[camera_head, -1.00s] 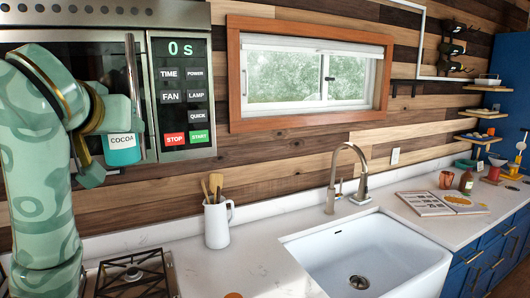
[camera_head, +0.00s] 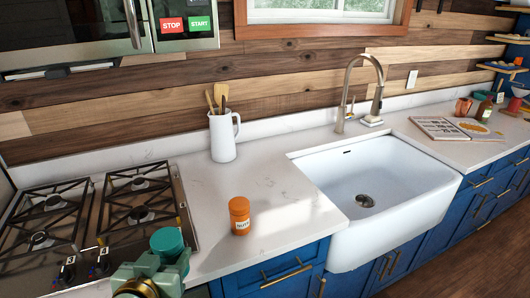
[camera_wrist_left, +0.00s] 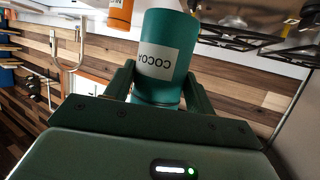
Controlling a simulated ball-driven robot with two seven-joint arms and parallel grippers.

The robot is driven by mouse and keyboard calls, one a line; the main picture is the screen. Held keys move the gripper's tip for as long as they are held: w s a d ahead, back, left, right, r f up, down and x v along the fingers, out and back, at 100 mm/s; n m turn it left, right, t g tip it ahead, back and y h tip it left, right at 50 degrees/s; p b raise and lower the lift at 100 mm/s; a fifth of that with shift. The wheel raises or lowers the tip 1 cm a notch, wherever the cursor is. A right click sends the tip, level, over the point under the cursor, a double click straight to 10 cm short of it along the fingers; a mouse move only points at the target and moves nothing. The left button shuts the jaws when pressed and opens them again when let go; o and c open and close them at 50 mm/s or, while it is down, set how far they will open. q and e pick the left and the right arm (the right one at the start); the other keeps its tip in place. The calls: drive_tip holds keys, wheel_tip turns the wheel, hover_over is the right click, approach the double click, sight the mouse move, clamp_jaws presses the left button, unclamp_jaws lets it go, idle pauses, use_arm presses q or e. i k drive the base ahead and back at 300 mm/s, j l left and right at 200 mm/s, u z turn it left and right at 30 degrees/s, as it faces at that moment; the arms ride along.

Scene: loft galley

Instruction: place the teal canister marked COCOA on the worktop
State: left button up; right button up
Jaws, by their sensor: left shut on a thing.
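The teal canister (camera_wrist_left: 164,50) with a white COCOA label is held between the fingers of my left gripper (camera_wrist_left: 156,95) in the left wrist view, where its lettering appears upside down. In the head view its round teal top (camera_head: 167,240) shows at the bottom, in my left gripper (camera_head: 160,262), near the worktop's front edge and the stove. Its underside is hidden there. The white marbled worktop (camera_head: 270,185) lies beyond and to the right. My right gripper is not in view.
An orange labelled jar (camera_head: 240,216) stands on the worktop right of the canister. A white utensil pitcher (camera_head: 222,138) stands behind. The gas stove (camera_head: 95,226) is at left, the white sink (camera_head: 385,190) at right. Worktop between jar and sink is clear.

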sight(289, 210)
drive_tip(key=i+l+u, duration=0.2)
drive_tip(key=l, duration=0.45)
drive_tip(key=i+l+u, duration=0.2)
drive_tip(key=l, duration=0.55)
drive_tip(key=i+l+u, duration=0.2)
drive_tip(key=l, duration=0.5)
drive_tip(key=i+l+u, duration=0.2)
drive_tip(key=l, duration=0.55)
drive_tip(key=l+u, duration=0.2)
drive_tip(key=l, duration=0.55)
